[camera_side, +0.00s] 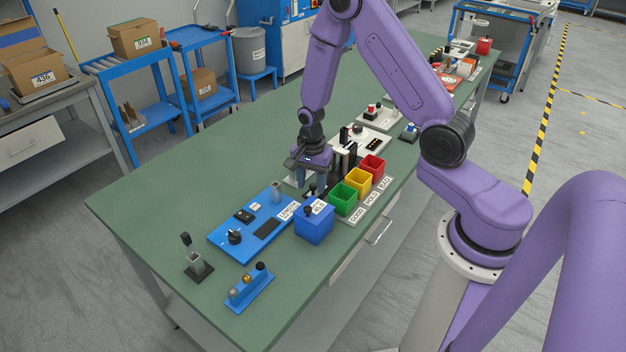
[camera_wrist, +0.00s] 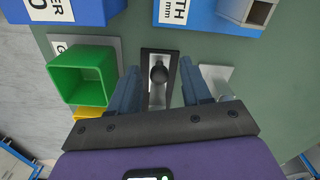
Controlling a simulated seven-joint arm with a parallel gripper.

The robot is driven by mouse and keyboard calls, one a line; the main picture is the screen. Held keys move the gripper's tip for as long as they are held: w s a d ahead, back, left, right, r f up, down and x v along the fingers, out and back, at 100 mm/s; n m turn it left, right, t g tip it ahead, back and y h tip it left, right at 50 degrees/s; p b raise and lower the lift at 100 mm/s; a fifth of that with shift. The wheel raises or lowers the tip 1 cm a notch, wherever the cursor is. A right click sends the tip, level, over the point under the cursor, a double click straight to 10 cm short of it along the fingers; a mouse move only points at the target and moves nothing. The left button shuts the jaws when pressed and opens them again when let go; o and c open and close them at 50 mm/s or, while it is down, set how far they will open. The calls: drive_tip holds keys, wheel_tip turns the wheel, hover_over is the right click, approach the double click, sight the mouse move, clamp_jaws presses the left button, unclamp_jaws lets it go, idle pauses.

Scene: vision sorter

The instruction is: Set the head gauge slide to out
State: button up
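In the wrist view, a dark round knob (camera_wrist: 158,74) stands in a pale slot inside a black rectangular frame (camera_wrist: 146,62). This looks like the head gauge slide, though no name on it is readable. My gripper (camera_wrist: 160,72) is open, with one finger on each side of the knob and frame. The knob appears apart from both fingers. In the side view my gripper (camera_side: 313,188) points down between the blue panel and the green bin, and it hides the knob there. I cannot tell which end of the slot means out.
A green bin (camera_side: 343,199), a yellow bin (camera_side: 358,181) and a red bin (camera_side: 373,165) stand right of my gripper. A blue box (camera_side: 314,228) and a blue panel (camera_side: 233,252) with a dial are nearer the camera.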

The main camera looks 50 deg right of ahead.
sight(312, 186)
drive_tip(key=shift+d+r, duration=0.1)
wheel_tip(312, 186, up, 17)
idle(0.8)
drive_tip(key=shift+r, duration=0.1)
drive_tip(key=s+a+r+n, duration=0.2)
drive_tip(key=s+a+n, duration=0.3)
drive_tip(key=a+n, duration=0.15)
drive_tip(key=s+a+n, duration=0.2)
drive_tip(key=s+n, duration=0.8)
drive_tip(key=s+a+r+n, duration=0.1)
drive_tip(key=s+a+n, duration=0.1)
drive_tip(key=s+n, duration=0.9)
drive_tip(key=shift+a+r, duration=0.2)
drive_tip(key=shift+a, duration=0.05)
drive_tip(key=shift+w, duration=0.1)
